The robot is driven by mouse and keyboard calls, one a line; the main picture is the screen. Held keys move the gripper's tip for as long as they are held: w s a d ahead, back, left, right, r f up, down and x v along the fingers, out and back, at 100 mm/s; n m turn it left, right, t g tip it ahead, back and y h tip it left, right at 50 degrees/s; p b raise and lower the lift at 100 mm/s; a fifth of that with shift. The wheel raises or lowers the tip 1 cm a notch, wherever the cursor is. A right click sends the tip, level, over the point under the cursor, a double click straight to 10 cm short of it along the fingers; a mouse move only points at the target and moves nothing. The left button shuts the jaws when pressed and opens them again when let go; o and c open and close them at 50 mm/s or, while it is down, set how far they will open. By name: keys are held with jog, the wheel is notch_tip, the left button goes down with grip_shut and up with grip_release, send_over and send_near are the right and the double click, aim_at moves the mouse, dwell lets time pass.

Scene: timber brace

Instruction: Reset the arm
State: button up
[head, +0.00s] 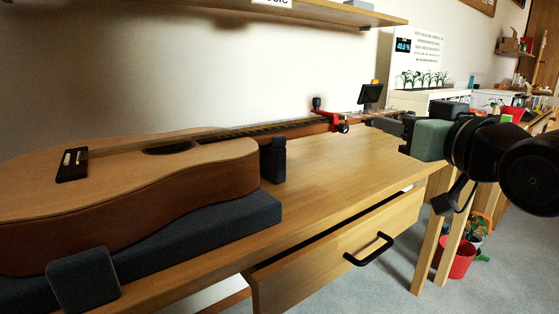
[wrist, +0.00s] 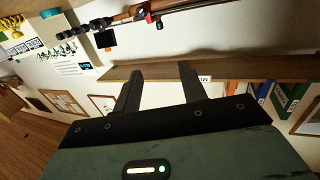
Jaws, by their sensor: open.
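My gripper (head: 384,123) is at the right of the head view, beyond the guitar's headstock end and near the bench's far right end. It has a grey-green body and dark fingers. In the wrist view the two fingers (wrist: 160,72) stand apart with nothing between them, so it is open and empty. My black arm comes in from the right edge of the head view. The guitar (head: 215,160) lies face up on a dark padded support (head: 225,220), with a red clamp-like piece (head: 337,121) on its neck.
The wooden bench (head: 345,165) has a partly open drawer (head: 340,250) with a black handle. A dark block (head: 272,160) stands under the neck. A small screen (head: 371,94) stands behind the headstock. A shelf (head: 330,12) hangs above. A red pot (head: 458,258) is on the floor.

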jog(key=s+a+f+n+g+h, duration=0.1)
jog(key=s+a+f+g, duration=0.25)
jog(key=f, duration=0.45)
jog(key=s+a+f+n+g, duration=0.1)
jog(key=s+a+f+g, duration=0.15)
jog(key=f+g, duration=0.4)
jog(key=s+f+n+g+h+p, duration=0.15)
jog(key=s+f+g, duration=0.25)
jog(key=s, duration=0.5)
jog(key=s+f+n+g+h, duration=0.1)
jog(key=s+f+g+h, duration=0.25)
jog(key=s, duration=0.45)
notch_tip(320, 180, up, 33)
jog(key=y+p, duration=0.1)
jog(key=p, duration=3.2)
jog(key=shift+d+r+p, duration=0.2)
jog(key=shift+d+p, duration=0.1)
jog(key=shift+d, duration=0.1)
